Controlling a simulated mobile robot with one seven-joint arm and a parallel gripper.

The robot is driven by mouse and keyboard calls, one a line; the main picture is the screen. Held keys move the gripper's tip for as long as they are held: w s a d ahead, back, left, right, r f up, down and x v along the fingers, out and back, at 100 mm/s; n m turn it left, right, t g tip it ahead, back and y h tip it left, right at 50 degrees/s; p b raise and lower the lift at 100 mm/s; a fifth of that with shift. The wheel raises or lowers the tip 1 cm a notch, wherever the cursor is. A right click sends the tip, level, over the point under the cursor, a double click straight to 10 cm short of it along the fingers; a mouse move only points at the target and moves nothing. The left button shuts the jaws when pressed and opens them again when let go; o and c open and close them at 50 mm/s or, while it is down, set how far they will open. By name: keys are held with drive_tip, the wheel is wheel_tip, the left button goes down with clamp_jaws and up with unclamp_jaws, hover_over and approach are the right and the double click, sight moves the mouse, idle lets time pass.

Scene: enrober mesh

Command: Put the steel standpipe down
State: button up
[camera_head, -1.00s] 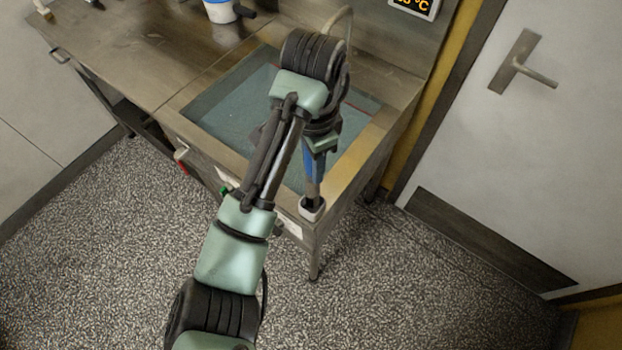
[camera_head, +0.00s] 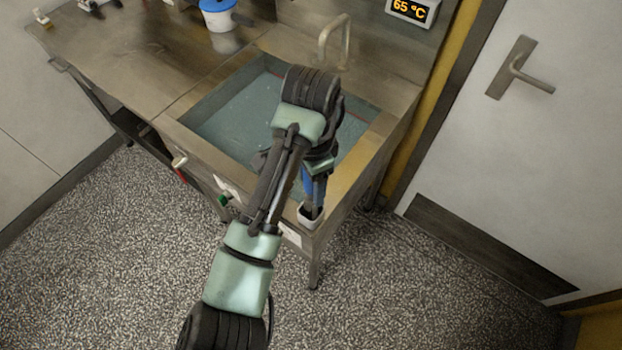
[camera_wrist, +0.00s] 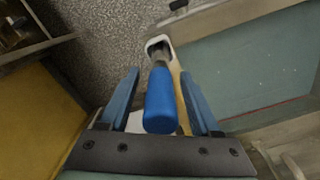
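The holder also shows in the head view (camera_head: 309,217), where my arm hides much of the pipe. My gripper (camera_wrist: 160,88) points down over the pipe, with one blue finger on each side of the grip. The fingers are spread, with a gap visible on the left; on the right the gap is narrow.
A sink basin (camera_head: 232,122) with bluish water lies beside the holder, with a steel tap (camera_head: 346,42) behind it. A blue-and-white pot (camera_head: 219,13) stands on the bench at the back. A door (camera_head: 530,150) is at the right.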

drive_tip(key=shift+r, duration=0.1)
wheel_tip(320, 180, up, 11)
drive_tip(key=p, duration=0.4)
drive_tip(key=shift+a, duration=0.1)
drive_tip(key=shift+r, duration=0.6)
drive_tip(key=w+d+r+t+h, duration=0.2)
drive_tip(key=w+d+r+t, duration=0.25)
drive_tip(key=d+r, duration=0.2)
drive_tip(key=w+d+r+n+t+h, duration=0.1)
drive_tip(key=d+r+t+h, duration=0.15)
drive_tip(key=r, duration=0.45)
drive_tip(key=w+d+r+n+t+h, duration=0.15)
drive_tip(key=r+t, duration=0.25)
drive_tip(key=r, duration=0.4)
drive_tip(key=w+d+r+n+t+h, duration=0.1)
drive_tip(key=w+d+r+t, duration=0.2)
drive_tip(key=r, duration=0.4)
drive_tip(key=s+a+r+n+t+y, duration=0.3)
drive_tip(key=s+a+r+t, duration=0.3)
drive_tip(key=s+r, duration=0.2)
drive_tip(key=s+a+r+n+t+y, duration=0.4)
drive_tip(key=s+a+r+n+t, duration=0.2)
drive_tip(key=s+r, duration=0.3)
wheel_tip(320, 180, up, 4)
drive_tip(key=shift+s+a+t, duration=0.15)
drive_tip(key=shift+a+t, duration=0.5)
drive_tip(key=shift+t, duration=0.05)
